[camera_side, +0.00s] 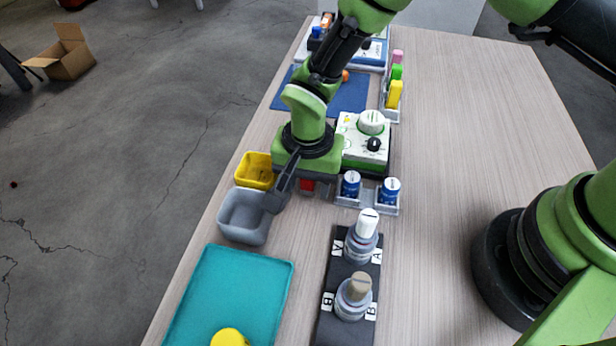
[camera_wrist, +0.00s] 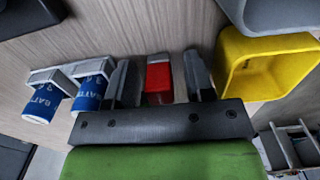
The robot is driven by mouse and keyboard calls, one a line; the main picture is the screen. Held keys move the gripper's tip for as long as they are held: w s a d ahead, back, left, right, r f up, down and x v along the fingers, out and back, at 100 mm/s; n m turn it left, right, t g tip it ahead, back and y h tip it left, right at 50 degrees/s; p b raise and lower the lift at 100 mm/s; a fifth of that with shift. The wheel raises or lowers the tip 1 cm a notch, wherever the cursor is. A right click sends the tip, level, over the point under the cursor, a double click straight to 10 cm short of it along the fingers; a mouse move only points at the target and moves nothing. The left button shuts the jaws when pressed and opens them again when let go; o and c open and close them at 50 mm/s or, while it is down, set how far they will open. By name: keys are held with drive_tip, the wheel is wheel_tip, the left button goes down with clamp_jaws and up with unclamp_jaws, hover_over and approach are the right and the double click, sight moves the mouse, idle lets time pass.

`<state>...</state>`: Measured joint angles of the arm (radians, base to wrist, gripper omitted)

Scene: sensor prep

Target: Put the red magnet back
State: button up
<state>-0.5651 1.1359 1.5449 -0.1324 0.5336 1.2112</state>
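The red magnet (camera_wrist: 159,80) is a small red block with a pale far end. It sits between the two fingers of my gripper (camera_wrist: 157,60) in the wrist view, with gaps showing on both sides. In the side view a bit of its red (camera_side: 307,185) shows under my gripper (camera_side: 288,190), and the rest is hidden. My gripper is open and low over the table, beside the yellow bin (camera_side: 254,170) and the grey bin (camera_side: 243,215). One finger is hidden in the side view.
Two blue batteries (camera_side: 351,184) stand in a pale holder (camera_side: 381,208) to the right of my gripper. A white device (camera_side: 361,140) with knobs stands behind. Bottles (camera_side: 362,235) on a black stand and a teal tray (camera_side: 240,285) are nearer. The table's right side (camera_side: 470,110) is clear.

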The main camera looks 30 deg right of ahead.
drive_tip(key=shift+r, duration=0.1)
wheel_tip(320, 180, up, 12)
drive_tip(key=r, duration=0.1)
drive_tip(key=s+d+r+n+t+y, duration=0.2)
drive_tip(key=s+d+r+t, duration=0.1)
drive_tip(key=d+r, duration=0.8)
drive_tip(key=s+d+r+n+t, duration=0.3)
drive_tip(key=s+r, duration=0.4)
drive_tip(key=s, duration=0.5)
drive_tip(key=shift+s+d+t, duration=0.35)
drive_tip(key=shift+d+t, duration=0.25)
drive_tip(key=shift+d, duration=0.6)
